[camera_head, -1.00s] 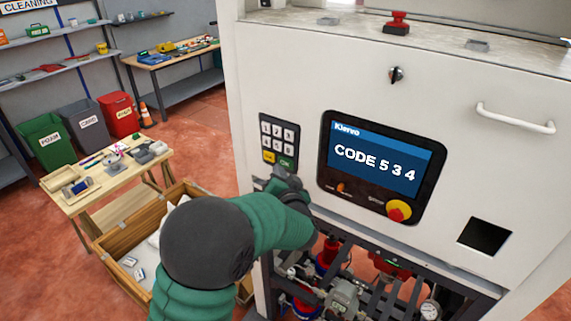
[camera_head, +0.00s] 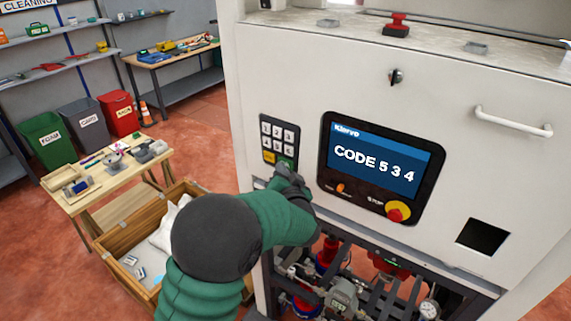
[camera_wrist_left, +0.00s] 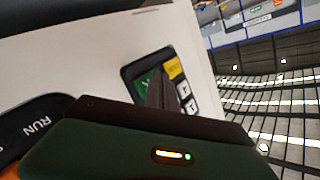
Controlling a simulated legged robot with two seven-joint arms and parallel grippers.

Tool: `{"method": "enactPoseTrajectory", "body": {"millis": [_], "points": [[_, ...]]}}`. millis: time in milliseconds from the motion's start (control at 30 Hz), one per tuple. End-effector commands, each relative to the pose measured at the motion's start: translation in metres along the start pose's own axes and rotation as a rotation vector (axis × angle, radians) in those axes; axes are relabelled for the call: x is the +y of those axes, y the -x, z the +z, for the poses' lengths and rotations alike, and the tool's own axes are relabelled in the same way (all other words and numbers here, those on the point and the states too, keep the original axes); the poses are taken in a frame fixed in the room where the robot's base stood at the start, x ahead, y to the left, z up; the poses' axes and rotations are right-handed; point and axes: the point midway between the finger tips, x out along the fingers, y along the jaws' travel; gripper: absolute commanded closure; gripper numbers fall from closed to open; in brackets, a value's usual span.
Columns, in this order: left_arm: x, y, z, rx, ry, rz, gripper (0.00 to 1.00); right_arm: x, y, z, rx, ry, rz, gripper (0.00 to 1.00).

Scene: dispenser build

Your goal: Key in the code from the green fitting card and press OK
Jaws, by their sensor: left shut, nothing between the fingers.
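The keypad (camera_head: 279,141) is on the white front of the machine, with several white number keys, a yellow key at lower left and a green OK key (camera_head: 284,163) at lower right. The screen (camera_head: 378,165) reads CODE 5 3 4. My left gripper (camera_head: 283,174) is shut and empty, its tip at the lower edge of the OK key. I cannot tell whether it touches the key. In the left wrist view the keypad (camera_wrist_left: 186,84) shows just beyond the dark fingers, which hide part of it. I cannot make out a green fitting card. My right gripper is not in view.
A red and yellow stop button (camera_head: 398,211) and an orange switch (camera_head: 340,188) sit below the screen. A handle (camera_head: 514,118) sticks out at right. Pipes and valves fill the open bay below. A wooden crate (camera_head: 118,252) and small table (camera_head: 107,186) stand at left.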

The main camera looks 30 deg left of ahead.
Motion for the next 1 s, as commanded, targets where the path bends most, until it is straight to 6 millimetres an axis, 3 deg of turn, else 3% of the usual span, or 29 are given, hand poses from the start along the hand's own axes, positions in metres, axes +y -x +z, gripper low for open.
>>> {"method": "enactPoseTrajectory", "body": {"millis": [767, 1000], "points": [[0.0034, -0.0042, -0.0031, 0.000, -0.001, 0.001, 1.00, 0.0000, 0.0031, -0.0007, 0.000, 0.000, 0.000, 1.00], [-0.0020, 0.0033, 0.0019, 0.001, -0.002, 0.001, 1.00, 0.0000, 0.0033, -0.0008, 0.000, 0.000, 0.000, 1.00]]}}
